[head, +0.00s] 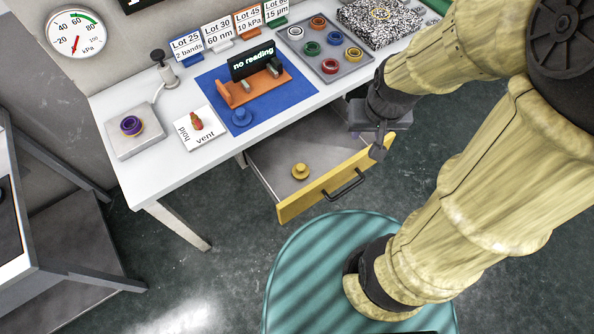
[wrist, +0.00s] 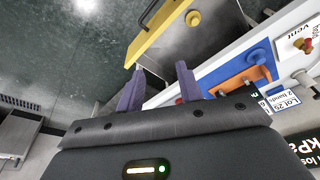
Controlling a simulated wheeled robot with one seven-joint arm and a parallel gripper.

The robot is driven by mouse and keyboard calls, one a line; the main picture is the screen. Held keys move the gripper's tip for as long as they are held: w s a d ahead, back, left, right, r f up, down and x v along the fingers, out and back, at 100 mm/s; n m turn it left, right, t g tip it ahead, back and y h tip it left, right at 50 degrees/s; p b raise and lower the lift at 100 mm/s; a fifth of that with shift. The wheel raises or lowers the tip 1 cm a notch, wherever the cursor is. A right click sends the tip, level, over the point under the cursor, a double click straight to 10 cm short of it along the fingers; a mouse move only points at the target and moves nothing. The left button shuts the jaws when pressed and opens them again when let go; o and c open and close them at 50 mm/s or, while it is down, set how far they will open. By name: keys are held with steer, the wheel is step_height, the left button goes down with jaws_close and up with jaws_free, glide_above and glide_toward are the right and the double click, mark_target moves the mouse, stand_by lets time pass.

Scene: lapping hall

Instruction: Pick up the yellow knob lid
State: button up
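The yellow knob lid (head: 300,171) lies knob up on the grey floor of the open drawer (head: 322,193), near its yellow front panel. It also shows at the top of the wrist view (wrist: 193,18). My gripper (head: 378,147) is above and to the right of the drawer, near the right end of its front panel, and apart from the lid. In the wrist view its two purple-grey fingers (wrist: 158,82) stand apart with nothing between them.
The white table (head: 140,101) overhangs the drawer's back. On it are a blue mat (head: 283,121) with a blue knob lid (head: 242,117) and an orange stand (head: 262,88), a hold/vent card (head: 197,128), and a grey tray (head: 345,68) of coloured rings. The rest of the drawer floor is bare.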

steer(key=o, duration=0.7)
steer(key=shift+w+f+n, duration=0.15)
steer(key=shift+f+n, duration=0.1)
steer(key=shift+n, duration=0.05)
steer(key=o, duration=0.3)
steer(key=w+a+f+n+b, duration=0.1)
steer(key=w+f+n+b, duration=0.1)
steer(key=f+n, duration=0.1)
steer(key=w+a+f+n+g+b, duration=0.1)
steer(key=a+f+n, duration=0.1)
steer(key=f+n, duration=0.2)
steer(key=w+a+f+n+g+b, duration=0.1)
steer(key=w+a+f+n+b, duration=0.1)
steer(key=n, duration=0.4)
steer(key=shift+w+f+h+b, duration=0.3)
steer(key=shift+f, duration=0.5)
steer(key=w+a+f+n+b, duration=0.1)
steer(key=w+a+f+n, duration=0.1)
steer(key=a+f+n, duration=0.1)
steer(key=w+a+f+n+b, duration=0.2)
steer(key=f+n, duration=0.3)
steer(key=n, duration=0.3)
steer(key=w+a+f+n+b, duration=0.2)
steer(key=w+a+f+n, duration=0.1)
steer(key=a+f+n, duration=0.1)
steer(key=shift+n+g, duration=0.3)
steer(key=shift+n, duration=0.4)
